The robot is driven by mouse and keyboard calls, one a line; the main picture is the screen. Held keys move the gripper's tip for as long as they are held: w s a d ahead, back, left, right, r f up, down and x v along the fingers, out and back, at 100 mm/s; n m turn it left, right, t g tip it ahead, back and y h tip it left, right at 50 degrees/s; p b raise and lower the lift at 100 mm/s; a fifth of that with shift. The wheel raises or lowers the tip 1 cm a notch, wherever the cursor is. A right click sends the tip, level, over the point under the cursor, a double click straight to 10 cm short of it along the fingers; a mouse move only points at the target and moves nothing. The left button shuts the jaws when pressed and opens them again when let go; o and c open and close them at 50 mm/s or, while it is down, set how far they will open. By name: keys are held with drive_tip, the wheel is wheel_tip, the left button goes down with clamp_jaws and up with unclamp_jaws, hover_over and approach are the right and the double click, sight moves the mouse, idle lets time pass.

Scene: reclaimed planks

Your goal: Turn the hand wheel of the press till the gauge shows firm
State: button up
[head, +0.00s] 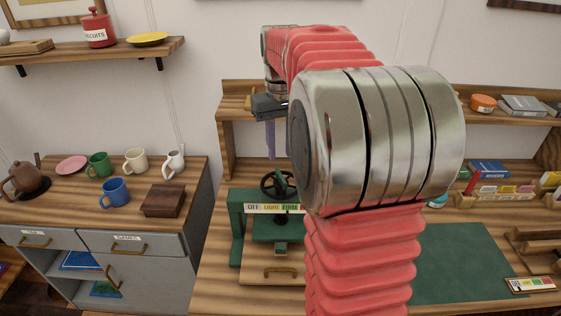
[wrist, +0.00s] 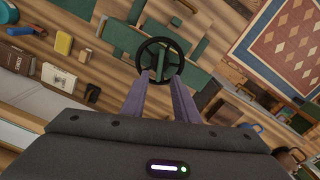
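The green press (head: 238,225) stands on the workbench, partly hidden by my arm in the head view. The wheel also shows in the wrist view (wrist: 160,46). My gripper (head: 276,157) points down above the wheel. In the wrist view its two fingers (wrist: 160,76) are apart with nothing held, their tips overlapping the wheel's near part.
Left, a grey cabinet (head: 150,241) holds mugs, a teapot (head: 24,180) and a wooden box (head: 163,200). A green mat (head: 462,262) lies clear on the bench's right. A shelf with books and tins runs behind.

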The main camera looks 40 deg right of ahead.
wheel_tip(320, 180, up, 6)
drive_tip(key=shift+r, duration=0.15)
idle(1.6)
wheel_tip(320, 180, down, 6)
drive_tip(key=a+t, duration=0.1)
drive_tip(key=a, duration=0.1)
drive_tip(key=s+a+f+n+t, duration=0.1)
drive_tip(key=s+a+f+t, duration=0.1)
drive_tip(key=s+a, duration=0.6)
drive_tip(key=s+a+f+n+t, duration=0.2)
drive_tip(key=s+a, duration=0.7)
drive_tip(key=a, duration=0.4)
drive_tip(key=shift+a+t, duration=0.2)
drive_tip(key=shift+t, duration=0.1)
